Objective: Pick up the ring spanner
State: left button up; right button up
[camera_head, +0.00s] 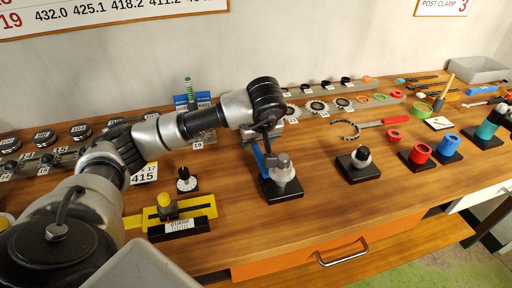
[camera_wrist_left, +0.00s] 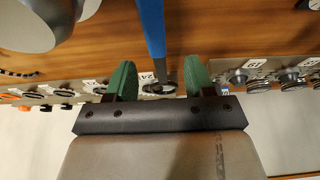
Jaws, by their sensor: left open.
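A long blue bar (camera_head: 260,162), which looks like the ring spanner's handle, stands tilted beside a grey knob (camera_head: 284,170) on a black base. In the left wrist view the blue bar (camera_wrist_left: 152,28) runs down to a dark end between the fingers. My left gripper (camera_head: 268,138) is above the bar in the head view, partly hidden by its own wrist. In the left wrist view its green fingers (camera_wrist_left: 158,78) are apart, one on each side of the dark end, with gaps visible. Whether a ring is on the bar is hidden. My right gripper is not in view.
A red-handled hooked tool (camera_head: 370,124) lies to the right. A yellow gauge (camera_head: 200,208) lies at left. Sprockets line the back. An orange drawer (camera_head: 300,258) is below.

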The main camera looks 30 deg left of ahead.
aim_at(256, 146)
pick_arm(q)
jog(key=x, duration=0.4)
jog(key=shift+w+f+p, duration=0.1)
jog(key=shift+w+p, duration=0.1)
jog(key=shift+p, duration=0.15)
jog(key=shift+c, duration=0.4)
grip_shut()
